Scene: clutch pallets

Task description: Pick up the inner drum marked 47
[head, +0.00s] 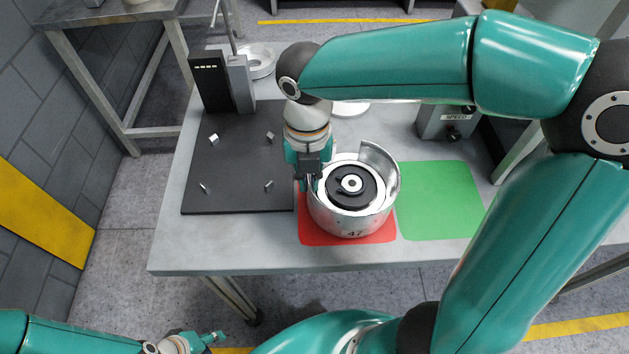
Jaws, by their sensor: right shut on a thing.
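The silver drum marked 47 (353,225) is upright over the red square, with its number facing the front edge of the table. Inside it sits a black disc with a white hub (351,184). A curved, raised piece of metal wall stands at its back right. My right gripper (310,182) points down at the drum's left rim and is shut on it; the fingertips are partly hidden. I cannot tell whether the drum touches the table. My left gripper (214,338) is low at the bottom left, away from the table and the drum; its jaw opening is unclear.
The red square (306,234) lies beside a bare green square (440,200). A dark board (237,160) with small metal pegs is at left, with upright blocks (222,84) behind. A metal ring (258,62) and a SPEED box (447,123) stand toward the back.

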